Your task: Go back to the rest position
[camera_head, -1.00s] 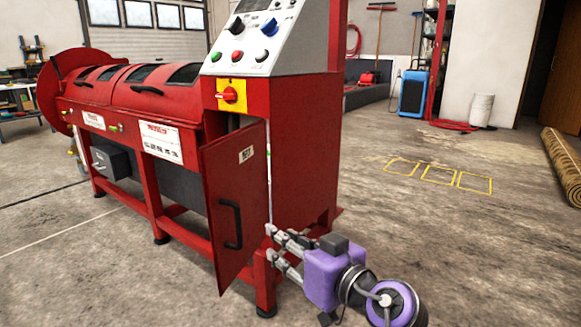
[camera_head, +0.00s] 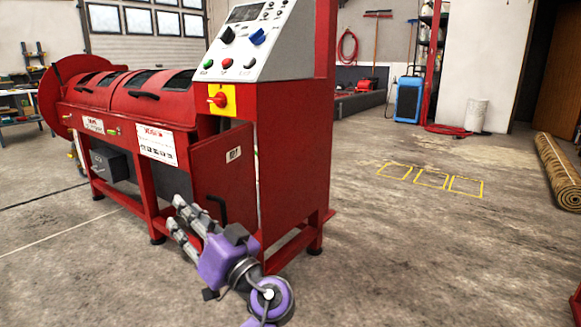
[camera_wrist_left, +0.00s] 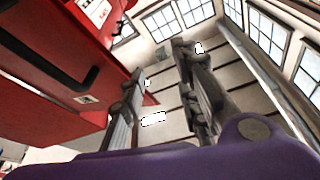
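My left gripper (camera_head: 175,213) is in front of the red washing machine's control cabinet (camera_head: 292,150), pointing up and left, with its purple body low in the head view. Its two grey fingers are apart with nothing between them; the left wrist view (camera_wrist_left: 163,100) shows ceiling through the gap. The cabinet's red door (camera_head: 222,165) stands ajar behind the gripper. Its black handle (camera_head: 216,208) is partly hidden by the gripper and also shows in the left wrist view (camera_wrist_left: 82,88). I cannot tell that any finger touches the door. My right gripper is not in view.
The machine's red drum (camera_head: 140,95) extends left. A rolled rug (camera_head: 558,170) lies at the right. Yellow floor markings (camera_head: 430,178), a blue unit (camera_head: 408,98) and a white bin (camera_head: 476,115) are farther back. The concrete floor right of the cabinet is clear.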

